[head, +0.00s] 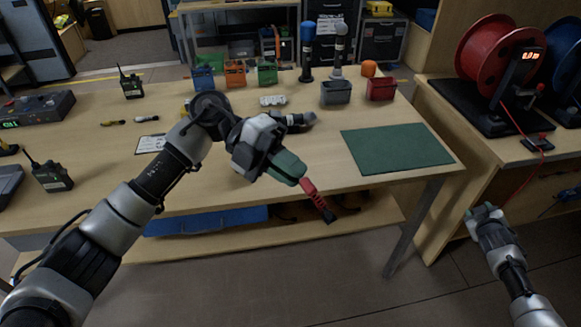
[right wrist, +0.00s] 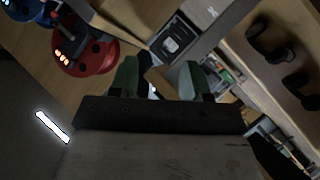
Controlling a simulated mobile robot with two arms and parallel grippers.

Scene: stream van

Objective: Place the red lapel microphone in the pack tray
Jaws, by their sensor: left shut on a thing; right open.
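The red lapel microphone (head: 312,192) hangs from the tips of my left gripper (head: 293,170), its dark end pointing down and right. My left gripper is shut on it, in front of the table's near edge. A small grey bin (head: 336,93) and a small red bin (head: 381,89) stand at the back right of the table; I cannot tell which container is the pack tray. My right gripper (head: 484,213) is low at the right, away from the table. In the right wrist view its green fingers (right wrist: 158,82) are apart and empty.
A green mat (head: 397,149) lies bare at the table's right. Blue, orange and green holders (head: 236,74) and two upright microphones (head: 307,52) stand at the back. A radio (head: 48,175) is at the left. Cable reels (head: 492,55) stand on the right-hand bench.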

